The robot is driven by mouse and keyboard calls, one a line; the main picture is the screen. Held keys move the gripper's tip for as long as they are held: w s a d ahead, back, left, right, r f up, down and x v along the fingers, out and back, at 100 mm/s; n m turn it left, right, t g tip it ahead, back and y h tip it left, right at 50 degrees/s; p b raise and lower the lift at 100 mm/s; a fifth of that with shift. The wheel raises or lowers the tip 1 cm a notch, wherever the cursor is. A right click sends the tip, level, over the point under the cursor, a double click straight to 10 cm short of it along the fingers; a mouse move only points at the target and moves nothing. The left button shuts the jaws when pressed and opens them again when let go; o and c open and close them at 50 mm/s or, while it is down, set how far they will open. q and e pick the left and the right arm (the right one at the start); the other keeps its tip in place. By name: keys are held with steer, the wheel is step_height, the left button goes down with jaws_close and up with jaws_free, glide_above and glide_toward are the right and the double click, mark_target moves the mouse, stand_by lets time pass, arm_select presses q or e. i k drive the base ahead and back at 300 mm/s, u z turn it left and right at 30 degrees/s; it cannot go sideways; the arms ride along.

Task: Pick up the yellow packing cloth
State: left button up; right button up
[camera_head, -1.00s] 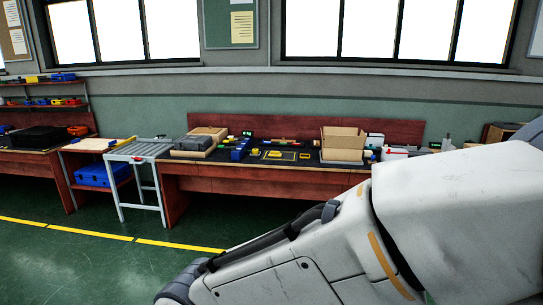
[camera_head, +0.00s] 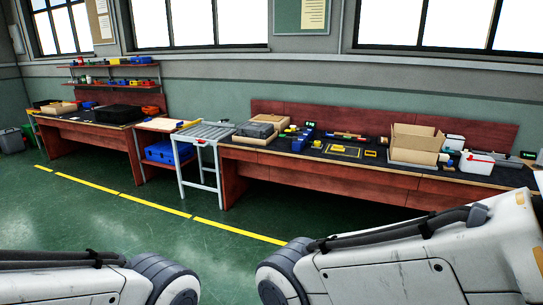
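I cannot make out the yellow packing cloth for certain. Small yellow things lie on the right workbench (camera_head: 290,163): a yellow-outlined rectangle (camera_head: 344,151), a small yellow piece (camera_head: 317,144) and another small yellow piece (camera_head: 370,153). They are too small to tell whether any is cloth. Links of my two arms show at the bottom left and bottom right. Neither gripper is in view.
A grey roller stand (camera_head: 205,133) stands left of the right workbench. A blue crate (camera_head: 168,153) sits under a small side table. The left workbench (camera_head: 90,131) holds a black case (camera_head: 118,114). A cardboard box (camera_head: 416,139) stands on the right workbench. Green floor is open before the benches.

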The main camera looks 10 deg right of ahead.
mark_target(336, 148)
steer(key=z, duration=0.8)
steer(key=i, duration=1.8)
steer(key=z, duration=0.5)
steer(key=i, duration=1.95)
steer(key=u, duration=0.85)
steer(key=i, duration=1.2)
steer(key=u, duration=0.55)
